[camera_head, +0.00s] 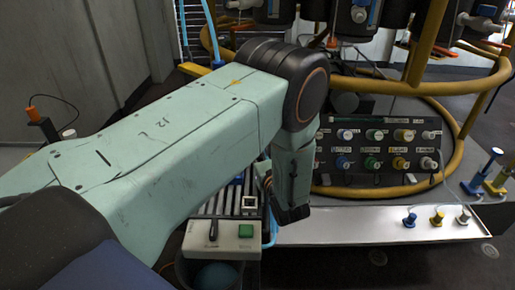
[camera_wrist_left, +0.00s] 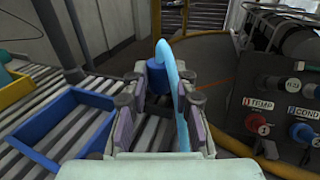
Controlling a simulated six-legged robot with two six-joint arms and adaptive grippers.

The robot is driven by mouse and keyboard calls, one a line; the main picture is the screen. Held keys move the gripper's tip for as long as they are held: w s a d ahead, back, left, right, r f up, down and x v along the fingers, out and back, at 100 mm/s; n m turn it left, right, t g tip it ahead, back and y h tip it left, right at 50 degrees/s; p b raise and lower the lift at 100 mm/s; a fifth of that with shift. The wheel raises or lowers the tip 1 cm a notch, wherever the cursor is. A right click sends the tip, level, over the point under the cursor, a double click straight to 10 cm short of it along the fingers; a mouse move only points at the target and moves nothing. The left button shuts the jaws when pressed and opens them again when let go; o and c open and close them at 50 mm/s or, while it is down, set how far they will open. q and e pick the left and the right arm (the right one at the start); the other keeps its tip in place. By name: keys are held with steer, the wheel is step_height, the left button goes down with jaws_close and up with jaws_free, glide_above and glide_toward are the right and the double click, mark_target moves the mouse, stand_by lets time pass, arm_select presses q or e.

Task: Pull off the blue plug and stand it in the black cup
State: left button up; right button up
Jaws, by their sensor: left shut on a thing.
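A blue plug (camera_wrist_left: 157,78) with a thick light-blue hose (camera_wrist_left: 182,100) looping from its top is between the fingers of my left gripper (camera_wrist_left: 158,92) in the left wrist view. The gripper is shut on it, above a slatted surface. In the head view my left arm crosses from the left and hides most of that gripper and the plug; part of a light-blue hose (camera_head: 271,222) shows beside the wrist. I cannot make out a black cup for certain in either view. My right gripper is not in view.
A panel of coloured connectors (camera_head: 385,150) stands right of my arm, inside yellow tubular rails (camera_head: 455,150). A pale ledge (camera_head: 350,226) in front holds small blue, yellow and white plugs at its right. A blue tray (camera_wrist_left: 40,124) lies left of the gripper. A switch box (camera_head: 222,240) sits below my arm.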

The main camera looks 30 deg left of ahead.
arm_select(q)
steer(key=shift+f, duration=0.1)
steer(key=shift+f+b, duration=0.9)
steer(key=shift+f, duration=0.15)
steer(key=o, duration=1)
steer(key=shift+f, duration=0.15)
steer(key=shift+s, duration=0.15)
steer(key=shift+c, duration=0.3)
